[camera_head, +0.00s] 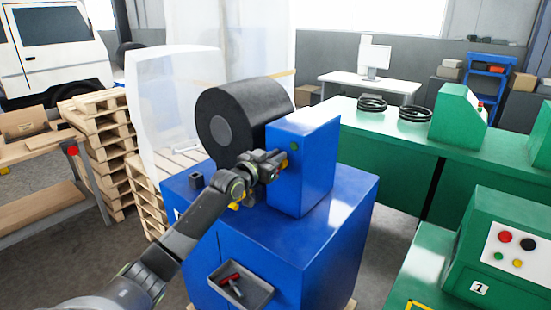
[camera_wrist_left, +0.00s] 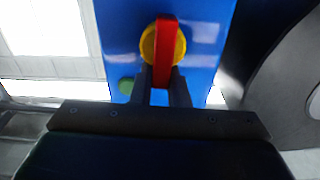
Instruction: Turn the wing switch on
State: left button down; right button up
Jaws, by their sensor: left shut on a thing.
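The wing switch (camera_wrist_left: 166,45) is a red bar on a round yellow base, set on the face of a blue box (camera_head: 312,160). In the left wrist view the red bar stands upright. My left gripper (camera_wrist_left: 161,88) is shut on the lower end of the red bar, one finger on each side. In the head view my left gripper (camera_head: 272,164) is at the left face of the blue box and hides most of the switch. A green button (camera_wrist_left: 126,86) is beside the switch, at lower left in the wrist view. My right gripper is not in view.
A black roll (camera_head: 240,118) stands behind my left gripper on the blue cabinet (camera_head: 265,235). A grey tray (camera_head: 255,297) with red-handled tools is on its front. Green benches (camera_head: 405,150) stand at right, stacked pallets (camera_head: 105,130) at left.

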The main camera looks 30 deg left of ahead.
aim_at(290, 164)
pick_arm(q)
jog(key=m+b, duration=0.2)
jog(key=d+f+m+b, duration=0.1)
jog(key=m+b, duration=0.1)
jog(key=m, duration=0.1)
jog(key=m+b, duration=0.2)
jog(key=m, duration=0.1)
jog(key=shift+d+f+b, duration=0.35)
jog(key=shift+d+b, duration=0.05)
jog(key=m, duration=0.1)
jog(key=m+b, duration=0.1)
jog(key=m, duration=0.1)
jog(key=f+m+b, duration=0.1)
jog(key=shift+s+d+m, duration=0.1)
jog(key=shift+d+m, duration=0.2)
jog(key=shift+d, duration=0.05)
jog(key=m+b, duration=0.1)
jog(key=m, duration=0.1)
jog(key=m+b, duration=0.1)
jog(key=m, duration=0.1)
jog(key=shift+d+f+m, duration=0.1)
jog(key=shift+f+m, duration=0.2)
jog(key=shift+f, duration=0.05)
jog(key=c, duration=1.7)
grip_release()
jog(key=o, duration=0.3)
jog(key=shift+r, duration=0.1)
jog(key=shift+s, duration=0.1)
